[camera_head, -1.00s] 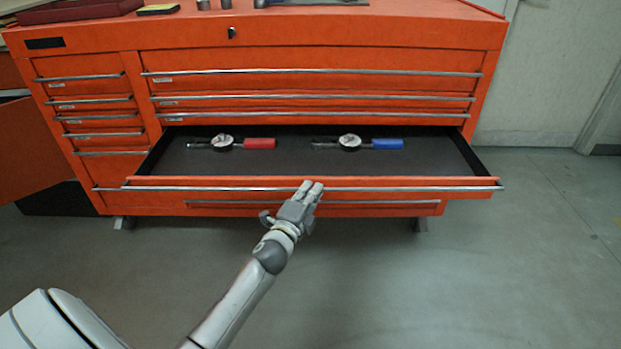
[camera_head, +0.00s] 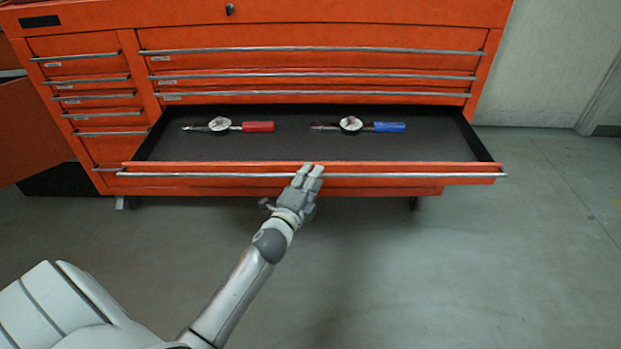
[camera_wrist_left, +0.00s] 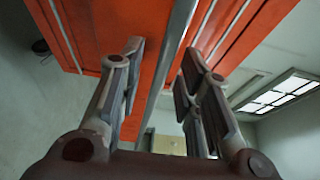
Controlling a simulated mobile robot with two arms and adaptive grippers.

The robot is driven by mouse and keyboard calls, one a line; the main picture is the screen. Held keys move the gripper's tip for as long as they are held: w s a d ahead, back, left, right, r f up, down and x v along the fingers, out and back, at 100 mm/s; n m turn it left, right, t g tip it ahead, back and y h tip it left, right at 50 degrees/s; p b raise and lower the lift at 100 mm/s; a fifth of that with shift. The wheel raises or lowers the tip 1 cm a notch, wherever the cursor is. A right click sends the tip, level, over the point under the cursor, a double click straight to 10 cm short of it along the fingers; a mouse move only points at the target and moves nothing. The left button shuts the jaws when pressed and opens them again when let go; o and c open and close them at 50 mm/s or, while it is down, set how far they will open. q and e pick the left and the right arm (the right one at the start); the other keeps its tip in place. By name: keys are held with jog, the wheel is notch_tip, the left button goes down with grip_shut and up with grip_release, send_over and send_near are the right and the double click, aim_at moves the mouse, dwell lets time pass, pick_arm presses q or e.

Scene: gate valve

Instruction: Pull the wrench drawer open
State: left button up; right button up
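The wrench drawer (camera_head: 420,148) in the orange cabinet stands pulled well out. On its dark floor lie a wrench with a round dial and red grip (camera_head: 258,127) and one with a blue grip (camera_head: 389,127). My left gripper (camera_head: 312,170) is at the drawer front near the middle of its metal handle bar (camera_head: 420,176). In the left wrist view the fingers are apart, with the handle bar (camera_wrist_left: 177,50) running between them, closer to the right finger. A gap shows beside the left finger; contact is hard to tell. My right gripper is not in view.
Shut drawers with metal handles (camera_head: 310,50) lie above, and a column of small drawers (camera_head: 88,78) on the left. An orange door (camera_head: 30,130) stands open at far left. The grey floor (camera_head: 430,270) in front is clear.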

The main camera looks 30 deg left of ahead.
pick_arm(q)
jog(key=s+d, duration=0.2)
jog(key=s, duration=1)
dwell(0.5)
